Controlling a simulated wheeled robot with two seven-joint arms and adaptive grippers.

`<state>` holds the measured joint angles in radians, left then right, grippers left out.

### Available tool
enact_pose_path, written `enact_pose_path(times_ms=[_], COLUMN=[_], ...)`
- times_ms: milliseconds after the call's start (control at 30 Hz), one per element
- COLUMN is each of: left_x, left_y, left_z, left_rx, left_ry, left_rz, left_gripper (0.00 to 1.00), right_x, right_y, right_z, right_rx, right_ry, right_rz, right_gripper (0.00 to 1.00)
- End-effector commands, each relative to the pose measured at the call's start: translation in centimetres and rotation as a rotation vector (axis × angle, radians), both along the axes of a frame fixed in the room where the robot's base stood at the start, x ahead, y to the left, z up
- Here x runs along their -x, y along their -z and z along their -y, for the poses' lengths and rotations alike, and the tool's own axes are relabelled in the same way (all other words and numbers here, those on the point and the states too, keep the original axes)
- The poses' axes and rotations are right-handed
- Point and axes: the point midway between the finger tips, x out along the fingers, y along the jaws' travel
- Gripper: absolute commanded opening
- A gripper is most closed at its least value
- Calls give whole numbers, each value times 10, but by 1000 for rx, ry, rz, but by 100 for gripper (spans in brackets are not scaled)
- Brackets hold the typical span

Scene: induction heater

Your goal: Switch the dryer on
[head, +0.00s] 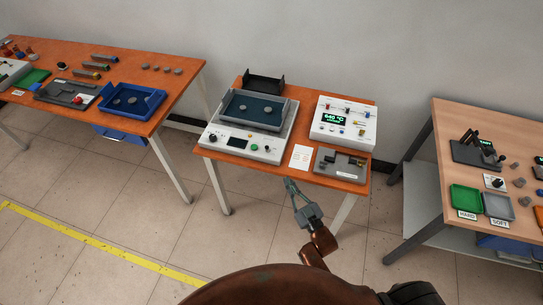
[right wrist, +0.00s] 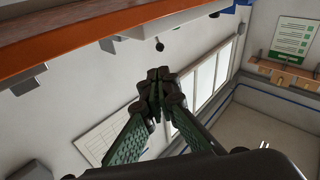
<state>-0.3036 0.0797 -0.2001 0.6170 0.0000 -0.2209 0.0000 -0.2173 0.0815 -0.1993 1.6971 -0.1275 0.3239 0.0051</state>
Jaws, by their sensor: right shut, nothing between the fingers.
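A grey-white device with a dark tray on top (head: 212,134) stands at the left of the middle orange table; it looks like the dryer, though no readable label confirms it. Its front panel has a dark display (head: 237,142), a black knob and small coloured buttons. Two round pieces lie in its tray. My right gripper (head: 290,184) is in front of the table's near edge, to the right of and nearer than this device, apart from it. Its fingertips meet in the right wrist view (right wrist: 158,86), shut and empty. My left gripper is not in view.
A white unit with a lit green display (head: 344,122) stands at the back right of the table. A white paper (head: 300,156) and a grey fixture plate (head: 328,168) lie at the front. Other tables stand left and right, with free floor between.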

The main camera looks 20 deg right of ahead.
Motion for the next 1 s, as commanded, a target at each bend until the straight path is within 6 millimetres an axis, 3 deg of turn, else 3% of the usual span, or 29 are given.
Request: enact_pose_path(times_ms=[267, 800, 1000], left_x=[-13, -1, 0], left_y=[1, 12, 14], left_z=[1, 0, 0], left_rx=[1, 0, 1], left_ry=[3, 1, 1], left_rz=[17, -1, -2], left_gripper=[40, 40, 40], right_x=[-11, -110, -131], right_y=[-1, -16, -19], right_z=[-2, -22, -26], right_rx=[0, -1, 0], right_ry=[0, 0, 0], right_rz=[-1, -2, -3], right_gripper=[0, 0, 0])
